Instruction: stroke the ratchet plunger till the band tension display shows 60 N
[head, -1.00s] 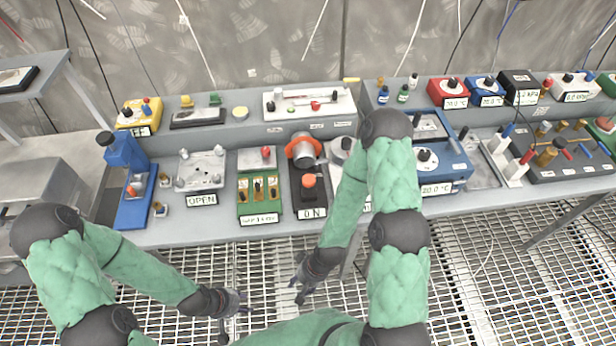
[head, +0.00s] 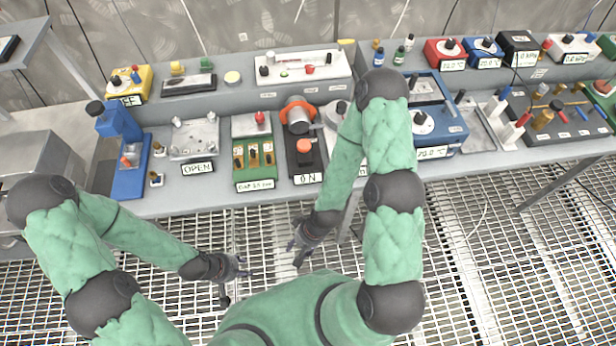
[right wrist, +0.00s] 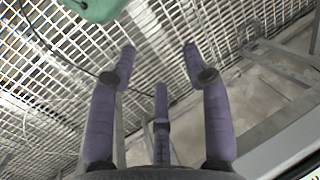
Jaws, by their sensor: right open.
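The band tension unit (head: 292,165) is a dark narrow box on the front of the bench, with a white display (head: 307,179) that reads 0 N. A red-orange plunger knob (head: 305,146) stands upright on it. Behind the knob is a grey cylinder with an orange ring (head: 298,108). My right gripper (head: 297,255) is open and empty, below and in front of the bench edge, apart from the unit. In the right wrist view its spread fingers (right wrist: 160,70) have only floor grating and bench frame beyond. My left gripper (head: 240,285) hangs low to the left, fingers apart, empty.
A green box with a display (head: 255,185) stands close left of the unit, then a plate marked OPEN (head: 198,168) and a blue press (head: 128,180). My right forearm covers the bench just right of the unit. Free space over the grating (head: 480,250) lies before the bench.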

